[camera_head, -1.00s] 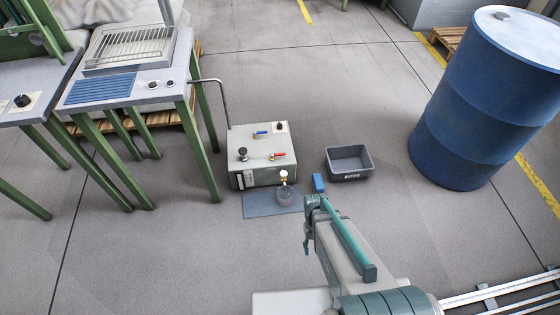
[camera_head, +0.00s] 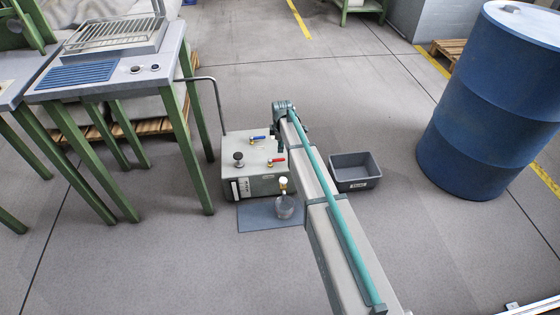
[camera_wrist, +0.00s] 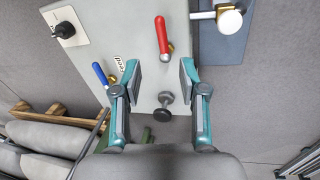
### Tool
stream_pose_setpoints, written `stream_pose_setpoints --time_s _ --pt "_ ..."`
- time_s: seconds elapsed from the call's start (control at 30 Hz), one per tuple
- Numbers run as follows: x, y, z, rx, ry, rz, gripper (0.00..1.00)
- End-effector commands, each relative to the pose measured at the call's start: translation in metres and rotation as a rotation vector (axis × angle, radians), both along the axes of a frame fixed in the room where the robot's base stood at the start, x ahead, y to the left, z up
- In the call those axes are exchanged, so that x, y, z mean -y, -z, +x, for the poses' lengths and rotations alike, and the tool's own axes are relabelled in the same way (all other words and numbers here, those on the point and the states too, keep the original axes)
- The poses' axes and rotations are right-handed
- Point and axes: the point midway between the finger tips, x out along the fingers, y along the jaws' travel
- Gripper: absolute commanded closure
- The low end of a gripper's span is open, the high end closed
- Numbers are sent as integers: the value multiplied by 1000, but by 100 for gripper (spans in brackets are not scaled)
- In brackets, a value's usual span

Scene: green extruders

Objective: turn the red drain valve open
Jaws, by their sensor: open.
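The red valve lever (camera_head: 278,161) sits on top of the grey box unit (camera_head: 247,189). In the wrist view the red lever (camera_wrist: 164,36) lies just beyond my fingertips, roughly centred between them, on a brass fitting. My gripper (camera_wrist: 161,76) is open and empty, its two pads apart above the box top. In the head view my arm hides much of the gripper, and contact with the lever is not visible. A blue lever (camera_wrist: 101,74) is left of the fingers. A dark round knob (camera_wrist: 165,98) shows between them.
A white-capped outlet (camera_head: 283,183) hangs over a clear beaker (camera_head: 285,206) on a blue-grey mat (camera_head: 255,217). A grey bin (camera_head: 355,171) is right of the box. A green-legged table (camera_head: 110,85) stands left; a blue barrel (camera_head: 485,105) stands right.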

Motion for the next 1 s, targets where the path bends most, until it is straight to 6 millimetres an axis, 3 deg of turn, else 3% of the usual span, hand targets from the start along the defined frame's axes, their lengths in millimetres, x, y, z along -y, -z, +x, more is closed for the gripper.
stream_pose_setpoints --time_s 0.13,0.37,0.8,1.0 --pt "0 0 -2 3 -112 -22 58" --pt "0 13 1 1 -137 -27 58" --pt "-1 81 14 1 -134 -28 58" --pt "-1 104 18 0 -134 -28 58"
